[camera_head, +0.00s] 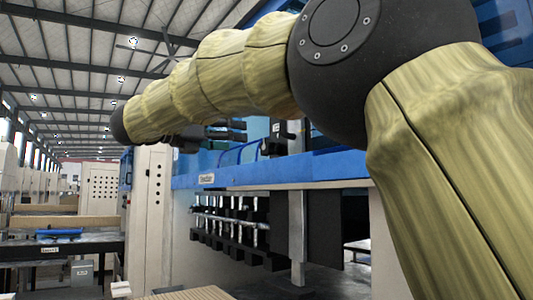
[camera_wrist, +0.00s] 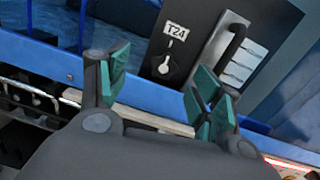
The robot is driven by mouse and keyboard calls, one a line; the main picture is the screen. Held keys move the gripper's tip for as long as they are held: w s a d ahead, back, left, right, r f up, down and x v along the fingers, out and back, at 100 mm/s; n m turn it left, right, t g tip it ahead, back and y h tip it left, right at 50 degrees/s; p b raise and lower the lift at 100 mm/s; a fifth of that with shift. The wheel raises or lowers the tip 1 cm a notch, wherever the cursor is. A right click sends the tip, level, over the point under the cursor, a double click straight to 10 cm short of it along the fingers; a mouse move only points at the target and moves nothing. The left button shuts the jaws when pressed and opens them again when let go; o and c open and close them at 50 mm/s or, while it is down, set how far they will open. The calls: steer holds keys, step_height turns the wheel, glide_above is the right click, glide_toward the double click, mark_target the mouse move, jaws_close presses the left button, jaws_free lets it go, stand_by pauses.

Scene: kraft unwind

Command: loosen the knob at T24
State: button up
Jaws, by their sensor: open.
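The T24 label (camera_wrist: 174,30) is on a dark grey panel box (camera_wrist: 190,45) in the wrist view. Below the label is a small pale knob (camera_wrist: 164,66) with a round head and a narrower lower part. My gripper (camera_wrist: 157,74) is open, with one teal-padded finger to the left of the knob and the other to its lower right. The knob shows in the gap between the fingers, and nothing is held. The distance to the panel is hard to judge. In the head view my arm covers much of this area, and the knob cannot be made out.

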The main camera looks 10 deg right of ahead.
mark_target(264, 144)
steer(key=shift+m+g, duration=0.5)
steer(key=p+x, duration=0.1)
steer(key=x, duration=0.2)
steer(key=p+x, duration=0.1)
steer(key=x, duration=0.3)
steer(key=s+f+p+x, duration=0.1)
steer(key=x, duration=0.2)
steer(key=shift+w+d+f, duration=0.1)
steer(key=shift+w+d, duration=0.05)
steer(key=shift+d, duration=0.3)
steer(key=c, duration=1.1)
